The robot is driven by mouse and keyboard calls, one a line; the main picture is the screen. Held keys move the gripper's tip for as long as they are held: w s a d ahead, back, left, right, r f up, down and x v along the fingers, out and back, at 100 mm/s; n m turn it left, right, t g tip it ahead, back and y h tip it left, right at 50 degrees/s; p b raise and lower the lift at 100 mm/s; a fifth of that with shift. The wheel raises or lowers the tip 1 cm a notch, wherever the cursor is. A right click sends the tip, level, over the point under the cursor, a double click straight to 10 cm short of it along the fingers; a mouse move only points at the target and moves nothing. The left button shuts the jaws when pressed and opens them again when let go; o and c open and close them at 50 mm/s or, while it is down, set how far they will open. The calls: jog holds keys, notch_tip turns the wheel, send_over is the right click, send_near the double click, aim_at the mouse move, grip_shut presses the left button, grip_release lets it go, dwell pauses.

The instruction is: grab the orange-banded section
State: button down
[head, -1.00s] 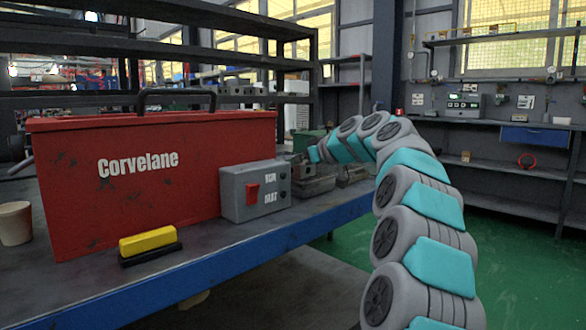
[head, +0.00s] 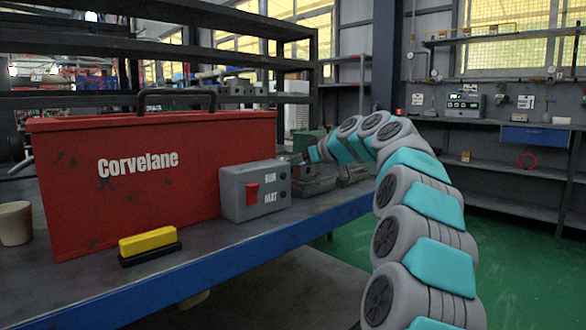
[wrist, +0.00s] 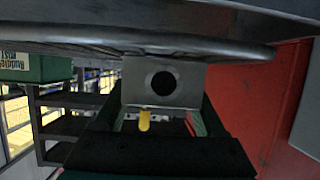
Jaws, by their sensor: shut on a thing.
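My gripper (wrist: 160,118) is shut on a grey valve block (wrist: 136,92) with a round black hole in its face. The block sits between the two dark jaws in the wrist view. A small yellow-orange piece (wrist: 144,120) shows at the block's edge; I cannot tell whether it is a band. In the head view my gripper (head: 304,157) is small, above grey blocks (head: 316,180) on the bench, behind the grey switch box (head: 255,190). The held block is hard to make out there.
A big red Corvelane box (head: 150,195) stands on the blue-edged bench (head: 225,255), left of the switch box. A yellow-and-black block (head: 149,242) lies in front of it. A pale cup (head: 15,223) is at far left. A green container (wrist: 48,68) shows in the wrist view.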

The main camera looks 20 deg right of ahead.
jog(key=shift+r, duration=0.1)
dwell(0.4)
notch_tip(320, 180, up, 7)
jog(key=shift+w+d+f+p, duration=0.1)
jog(key=shift+p, duration=0.85)
jog(key=shift+r+p, duration=0.85)
jog(key=shift+r, duration=0.65)
